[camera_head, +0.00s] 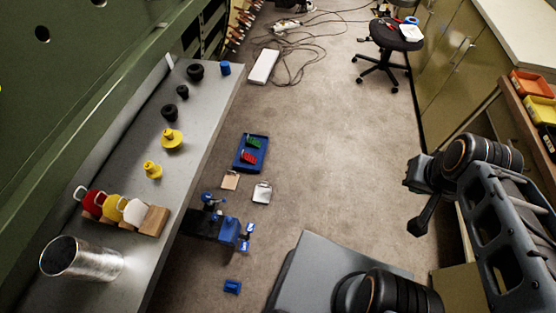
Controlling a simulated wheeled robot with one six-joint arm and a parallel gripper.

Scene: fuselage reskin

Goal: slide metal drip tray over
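A small silvery flat piece (262,192) lies on the carpet, just right of a tan flat piece (230,180). It may be the metal drip tray, but it is too small to be sure. My gripper (420,226) appears as a dark shape at the end of my arm on the right, well to the right of the silvery piece and apart from it. Its fingers are not clear, so I cannot tell whether it is open or shut. I see nothing held in it.
A blue tray (236,163) with red and green items lies on the floor. A blue vise (208,226) is at the grey bench's (190,145) edge. The bench holds a metal cylinder (82,259), mugs and knobs. A stool (396,36) and cables are farther back. The middle floor is clear.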

